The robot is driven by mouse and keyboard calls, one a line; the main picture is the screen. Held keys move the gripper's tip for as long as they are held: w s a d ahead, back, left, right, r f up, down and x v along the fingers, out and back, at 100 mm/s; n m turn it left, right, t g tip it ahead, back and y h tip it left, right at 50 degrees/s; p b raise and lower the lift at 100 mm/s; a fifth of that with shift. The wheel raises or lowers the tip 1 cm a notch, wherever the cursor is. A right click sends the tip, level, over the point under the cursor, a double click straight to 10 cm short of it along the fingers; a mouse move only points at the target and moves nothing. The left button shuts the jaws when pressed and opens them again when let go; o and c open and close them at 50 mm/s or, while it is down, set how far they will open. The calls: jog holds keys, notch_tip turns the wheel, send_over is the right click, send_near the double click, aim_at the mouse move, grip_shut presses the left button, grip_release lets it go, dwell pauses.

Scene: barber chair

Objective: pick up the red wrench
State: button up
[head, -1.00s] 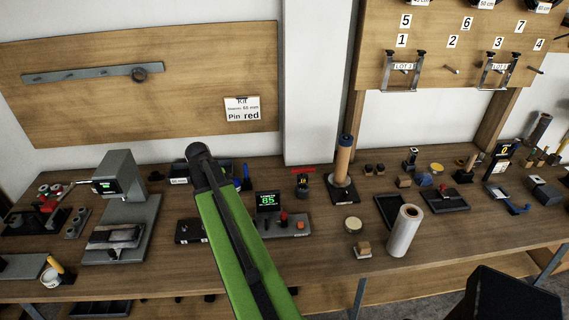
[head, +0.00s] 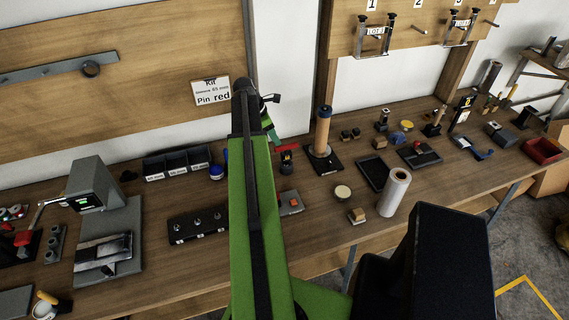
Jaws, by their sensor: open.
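A red bar-shaped piece (head: 293,147), which looks like the red wrench, lies across a small dark stand at the back of the workbench, just right of my arm. Its exact shape is too small to tell. My green arm rises through the middle of the head view.
The workbench (head: 325,215) is crowded. A wooden cylinder on a post (head: 323,131) stands right of the red piece. Black bins (head: 177,163) and a grey press (head: 100,205) are left.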

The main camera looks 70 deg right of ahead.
aim_at(286, 152)
jog(key=b+x, duration=0.4)
jog(key=x, duration=0.2)
jog(key=shift+f, duration=0.25)
jog(key=shift+s+f+b, duration=0.1)
jog(key=shift+b, duration=0.2)
jog(key=b+x, duration=0.4)
jog(key=x, duration=0.1)
jog(key=shift+s+b, duration=0.3)
jog(key=shift+s, duration=0.05)
jog(key=shift+r, duration=0.2)
jog(key=shift+c, duration=0.4)
grip_shut()
